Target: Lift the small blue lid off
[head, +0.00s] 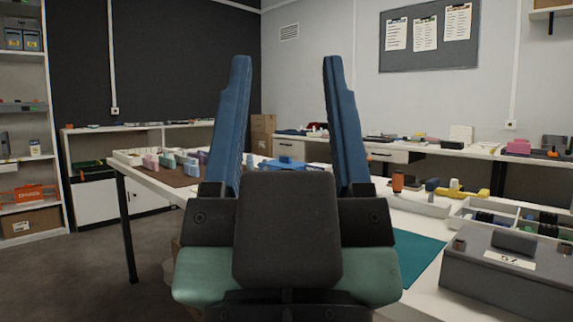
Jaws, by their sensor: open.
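My gripper (288,75) fills the middle of the head view, its two long blue fingers pointing up and wide apart. It is open, with nothing between the fingertips. A small light blue piece (284,163), which looks like the blue lid, lies on the white table beyond the gripper and shows in the gap between the fingers. It appears low with a raised middle. Its lower part is hidden by the dark gripper body, so I cannot tell what it rests on. The gripper is apart from it, on the near side.
The white table (153,182) holds small pink, green and purple pieces on a brown mat at left. At right are a teal mat (420,256), a white divided tray (470,212) and a grey box (515,275) with a paper label. Open floor (85,270) lies at left.

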